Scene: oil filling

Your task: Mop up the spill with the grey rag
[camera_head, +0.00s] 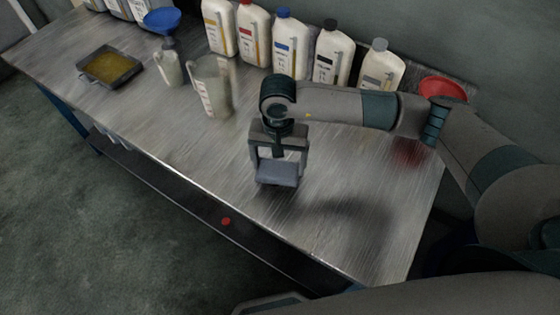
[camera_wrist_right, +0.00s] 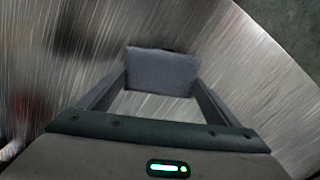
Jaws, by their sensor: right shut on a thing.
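The grey rag (camera_head: 278,174) is a folded block clamped between the fingers of my right gripper (camera_head: 279,163), over the middle-front of the metal bench (camera_head: 190,160). The rag also shows between the fingertips in the right wrist view (camera_wrist_right: 160,72). I cannot tell whether it touches the bench top. I cannot make out a clear spill on the bench; a dark patch to the right of the rag looks like a shadow. My left gripper is not in view.
Several oil bottles (camera_head: 291,45) line the back. A clear jug (camera_head: 212,88), a small bottle with a blue funnel (camera_head: 161,21) and an oil-filled tray (camera_head: 110,68) stand left. A red funnel (camera_head: 443,89) is back right. A red cap (camera_head: 226,221) lies below the front edge.

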